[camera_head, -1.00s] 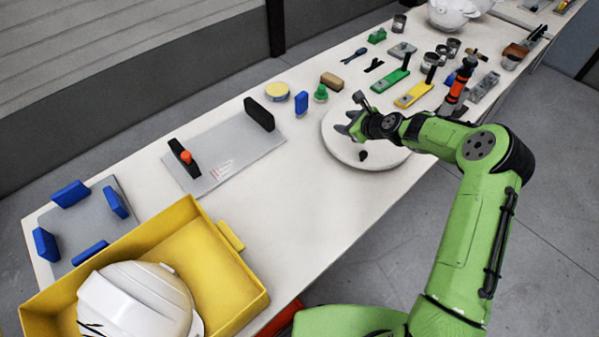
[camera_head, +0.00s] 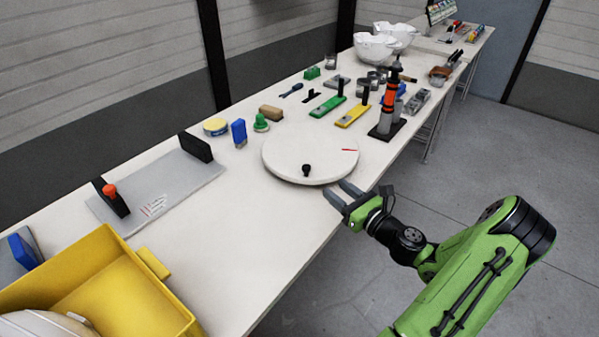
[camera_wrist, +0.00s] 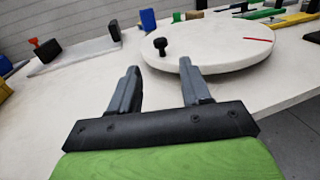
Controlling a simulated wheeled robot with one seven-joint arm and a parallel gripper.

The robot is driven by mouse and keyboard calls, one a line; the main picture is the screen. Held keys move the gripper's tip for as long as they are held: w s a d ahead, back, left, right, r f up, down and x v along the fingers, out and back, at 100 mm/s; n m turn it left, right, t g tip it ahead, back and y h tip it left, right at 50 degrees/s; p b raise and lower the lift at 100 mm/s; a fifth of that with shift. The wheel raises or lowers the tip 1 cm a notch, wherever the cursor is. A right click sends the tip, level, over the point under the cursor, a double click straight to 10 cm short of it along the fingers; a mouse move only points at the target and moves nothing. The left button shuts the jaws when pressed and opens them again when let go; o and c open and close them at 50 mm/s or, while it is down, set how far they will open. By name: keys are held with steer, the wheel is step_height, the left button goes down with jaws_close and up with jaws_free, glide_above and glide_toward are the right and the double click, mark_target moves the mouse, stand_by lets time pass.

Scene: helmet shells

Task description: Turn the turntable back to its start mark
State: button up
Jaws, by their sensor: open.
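The turntable (camera_head: 300,145) is a round white disc on the bench, with a black knob (camera_head: 306,170) near its front edge and a red line (camera_head: 349,150) near its right edge. In the wrist view the disc (camera_wrist: 215,42) lies beyond my fingers, with the knob (camera_wrist: 160,45) at its left and the red line (camera_wrist: 257,39) at its right. My gripper (camera_head: 344,193) is open and empty, just off the disc's front right side near the bench's edge. I see no separate start mark on the bench beside the disc.
A yellow crate (camera_head: 163,266) with a white helmet stands at the front left, beside a grey plate (camera_head: 170,185) with black uprights. Several tools, a green block (camera_head: 328,106), a yellow block (camera_head: 352,115) and an orange-black tool (camera_head: 389,100) stand behind the disc. The bench in front of the disc is clear.

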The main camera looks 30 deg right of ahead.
mark_target(309, 169)
steer(key=w, duration=0.4)
steer(key=w+b, duration=0.1)
steer(key=w, duration=0.3)
steer(key=w+a+b, duration=0.1)
steer(key=w, duration=0.4)
steer(key=shift+a, duration=0.1)
jaws_close()
